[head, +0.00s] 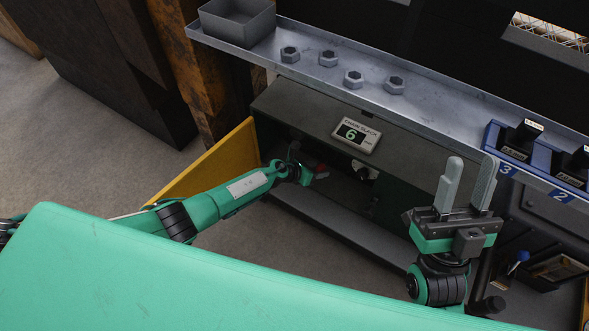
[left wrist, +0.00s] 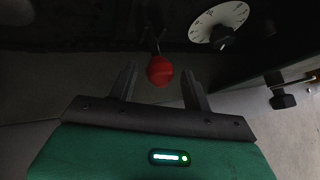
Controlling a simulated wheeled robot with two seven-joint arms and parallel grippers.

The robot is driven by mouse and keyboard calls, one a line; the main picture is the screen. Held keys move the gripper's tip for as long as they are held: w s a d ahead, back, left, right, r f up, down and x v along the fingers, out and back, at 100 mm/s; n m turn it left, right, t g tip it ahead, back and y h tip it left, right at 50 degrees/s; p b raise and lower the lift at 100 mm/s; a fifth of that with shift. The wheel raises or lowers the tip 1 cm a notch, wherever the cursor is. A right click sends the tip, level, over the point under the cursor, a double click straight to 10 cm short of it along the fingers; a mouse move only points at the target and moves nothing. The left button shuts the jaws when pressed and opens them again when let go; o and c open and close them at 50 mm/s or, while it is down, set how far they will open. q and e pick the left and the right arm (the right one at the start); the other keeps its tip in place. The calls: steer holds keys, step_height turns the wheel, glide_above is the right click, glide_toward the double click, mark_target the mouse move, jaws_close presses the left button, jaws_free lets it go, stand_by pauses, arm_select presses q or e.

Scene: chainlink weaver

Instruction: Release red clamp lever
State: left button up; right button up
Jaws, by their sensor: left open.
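The red clamp lever shows as a round red knob (left wrist: 160,70) on a thin dark stem in the left wrist view. My left gripper (left wrist: 160,84) is open, with the red knob between or just beyond its two fingertips; I cannot tell whether they touch it. In the head view my left arm reaches into the open cabinet, and its gripper (head: 310,174) is mostly in shadow, with a bit of red (head: 320,171) beside it. My right gripper (head: 466,185) is open and empty, pointing up in front of the cabinet.
A white dial (left wrist: 218,22) with a black knob sits right of the lever. A display reading 6 (head: 356,135) is on the cabinet top. Several hex nuts (head: 354,79) lie on the metal shelf (head: 440,110) above.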

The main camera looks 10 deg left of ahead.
arm_select(q)
steer(key=p+v, duration=0.1)
steer(key=v, duration=0.2)
steer(key=shift+p, duration=0.3)
steer(key=shift+p+v, duration=0.55)
steer(key=shift+v, duration=0.5)
arm_select(e)
steer(key=w+a+f+g+h, duration=0.1)
steer(key=w+a+f+g, duration=0.1)
steer(key=f+g, duration=0.25)
steer(key=w+a+f+g, duration=0.2)
steer(key=f+g, duration=0.1)
steer(key=f, duration=0.2)
arm_select(q)
steer(key=p+v, duration=0.3)
steer(key=v, duration=0.3)
steer(key=shift+s+r, duration=0.15)
arm_select(e)
steer(key=s+a+f+g, duration=0.1)
steer(key=s+f+g, duration=0.1)
steer(key=f+g, duration=0.2)
steer(key=s+a+f+g, duration=0.1)
steer(key=f+g, duration=0.3)
steer(key=f, duration=0.5)
steer(key=shift+s+a+h, duration=0.3)
steer(key=shift+s+h, duration=0.1)
steer(key=shift+s, duration=0.45)
arm_select(q)
steer(key=shift+a, duration=0.1)
